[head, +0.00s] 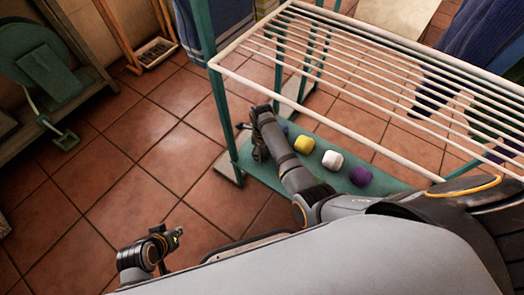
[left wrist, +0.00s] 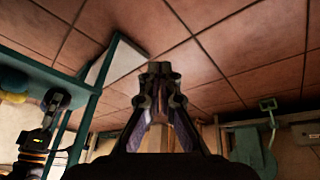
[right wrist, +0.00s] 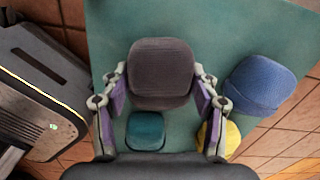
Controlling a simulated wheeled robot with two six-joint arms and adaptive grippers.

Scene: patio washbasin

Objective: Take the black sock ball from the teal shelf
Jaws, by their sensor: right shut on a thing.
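The black sock ball (right wrist: 161,72) sits between the two fingers of my right gripper (right wrist: 160,88) in the right wrist view, with a finger pressed to each side. It is over the teal shelf (right wrist: 215,25); I cannot tell whether it still touches it. In the head view my right gripper (head: 258,148) is at the left end of the teal shelf (head: 262,182), and the arm hides the black ball. My left gripper (head: 175,238) is over the floor tiles, away from the shelf. In the left wrist view its fingertips (left wrist: 160,72) are together and empty.
A blue ball (right wrist: 261,85), a teal ball (right wrist: 146,130) and a yellow ball (right wrist: 217,136) lie close by. White (head: 332,160) and purple (head: 361,176) balls lie further along the shelf. A white drying rack (head: 340,55) stands above.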

